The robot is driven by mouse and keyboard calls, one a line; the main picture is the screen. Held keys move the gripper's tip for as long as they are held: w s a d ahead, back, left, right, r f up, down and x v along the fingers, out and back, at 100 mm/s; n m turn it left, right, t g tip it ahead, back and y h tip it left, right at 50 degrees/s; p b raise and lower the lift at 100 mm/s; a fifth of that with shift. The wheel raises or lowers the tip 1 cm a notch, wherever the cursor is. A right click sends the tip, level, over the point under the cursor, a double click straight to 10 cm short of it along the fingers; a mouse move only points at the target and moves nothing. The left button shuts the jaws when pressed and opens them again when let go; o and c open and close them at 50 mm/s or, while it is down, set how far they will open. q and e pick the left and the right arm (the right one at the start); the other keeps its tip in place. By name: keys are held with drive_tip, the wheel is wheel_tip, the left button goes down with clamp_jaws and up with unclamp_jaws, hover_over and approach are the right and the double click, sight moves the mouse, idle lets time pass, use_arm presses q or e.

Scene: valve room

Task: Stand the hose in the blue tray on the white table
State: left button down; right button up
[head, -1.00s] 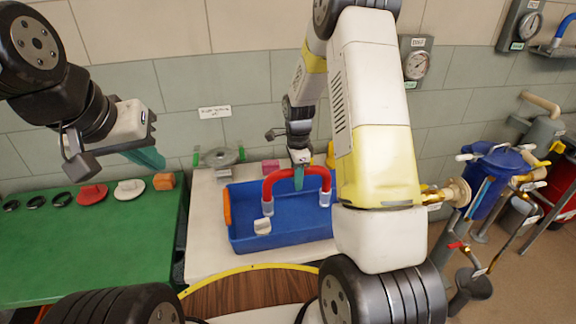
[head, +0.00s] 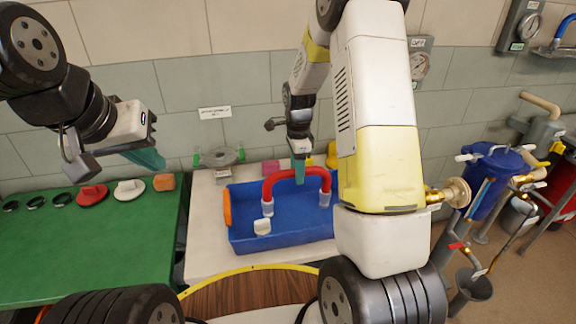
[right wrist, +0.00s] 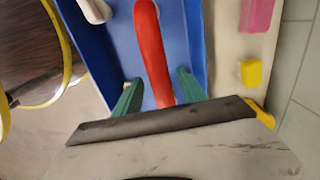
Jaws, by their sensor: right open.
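The red hose (head: 297,177), bent in an arch with pale clear ends, stands in the blue tray (head: 285,240) on the white table (head: 203,225), both ends pointing down. My right gripper (head: 299,180) is just above the top of the arch. In the right wrist view its green fingers (right wrist: 160,80) are spread, with the red hose (right wrist: 150,45) running between them and a gap on each side. My left gripper (head: 150,160) hangs over the green table, well away from the tray; its fingers overlap, so its opening is unclear.
A small white piece (head: 262,227) lies in the tray near the hose. A pink block (head: 270,167) and a round grey fitting (head: 219,156) are behind the tray. The green table (head: 90,240) holds several small parts. A blue vessel with valves (head: 492,170) stands at right.

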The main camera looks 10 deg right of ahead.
wheel_tip(320, 180, up, 9)
drive_tip(key=shift+f, duration=0.2)
drive_tip(key=s+r+n+t+y, duration=0.1)
drive_tip(key=s+r+n+t, duration=0.1)
drive_tip(key=s+r+n, duration=0.55)
drive_tip(key=s+a+r+n+t, duration=0.1)
drive_tip(key=s+r+n, duration=0.3)
drive_tip(key=s, duration=0.4)
drive_tip(key=s+a+r+n+t+y, duration=0.1)
drive_tip(key=s+r+n+t, duration=0.2)
drive_tip(key=s, duration=0.6)
wheel_tip(320, 180, up, 2)
drive_tip(key=n, duration=0.3)
drive_tip(key=shift+s+n, duration=0.2)
drive_tip(key=shift+n, duration=0.15)
drive_tip(key=shift+a, duration=0.1)
